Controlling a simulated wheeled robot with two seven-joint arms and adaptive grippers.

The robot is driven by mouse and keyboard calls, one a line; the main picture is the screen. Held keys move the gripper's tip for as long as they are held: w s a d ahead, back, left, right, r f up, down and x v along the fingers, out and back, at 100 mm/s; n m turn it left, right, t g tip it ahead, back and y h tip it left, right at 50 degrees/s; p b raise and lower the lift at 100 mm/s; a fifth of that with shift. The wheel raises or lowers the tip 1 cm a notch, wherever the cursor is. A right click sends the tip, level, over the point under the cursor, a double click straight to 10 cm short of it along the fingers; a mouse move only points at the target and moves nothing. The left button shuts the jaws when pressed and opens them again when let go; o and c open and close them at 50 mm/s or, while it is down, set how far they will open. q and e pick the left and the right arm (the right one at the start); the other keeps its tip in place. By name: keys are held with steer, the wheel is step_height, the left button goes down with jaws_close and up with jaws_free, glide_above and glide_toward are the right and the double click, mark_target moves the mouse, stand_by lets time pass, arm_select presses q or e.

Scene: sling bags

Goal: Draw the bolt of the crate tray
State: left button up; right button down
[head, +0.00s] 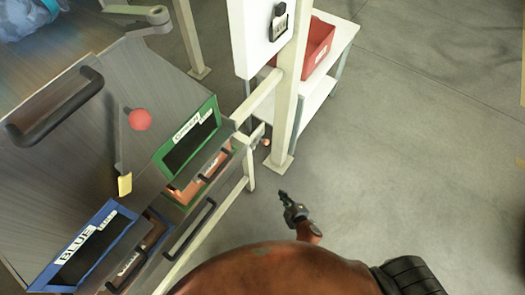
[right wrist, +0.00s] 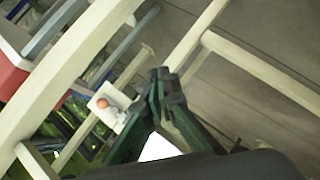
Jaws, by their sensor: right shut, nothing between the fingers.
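A small orange knob (head: 266,142) shows at the right side of the bench frame, beside a pale post. In the right wrist view an orange knob (right wrist: 106,106) sits on a white plate (right wrist: 112,103), left of the fingers. I take it for the bolt's knob, but its shaft is unclear. I cannot tell which is the crate tray. My right gripper (head: 283,195) is shut and empty, below and right of the knob, apart from it. My left gripper is out of view.
The bench top (head: 100,130) carries a dark handle (head: 55,105) and a lever with a red ball (head: 140,120). A pale post (head: 290,90) stands close to the knob. A red bin (head: 318,47) sits on a white shelf behind. The floor at right is clear.

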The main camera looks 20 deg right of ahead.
arm_select(q)
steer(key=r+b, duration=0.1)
steer(key=b, duration=0.1)
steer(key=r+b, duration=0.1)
steer(key=b, duration=0.2)
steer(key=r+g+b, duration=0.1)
steer(key=b, duration=0.2)
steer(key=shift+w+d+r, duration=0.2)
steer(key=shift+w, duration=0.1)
arm_select(e)
steer(key=w+a+r+n+t, duration=0.3)
steer(key=w+r, duration=0.3)
steer(key=r, duration=0.6)
steer(key=shift+w+a+n+t+y, duration=0.2)
steer(key=shift+n+t+y, duration=0.1)
steer(key=shift+n+t, duration=0.5)
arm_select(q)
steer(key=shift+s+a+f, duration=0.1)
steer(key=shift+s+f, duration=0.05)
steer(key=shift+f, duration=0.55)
arm_select(e)
steer(key=w+d+f, duration=0.1)
steer(key=w+f, duration=0.1)
steer(key=w, duration=1)
steer(key=shift+w+d, duration=0.4)
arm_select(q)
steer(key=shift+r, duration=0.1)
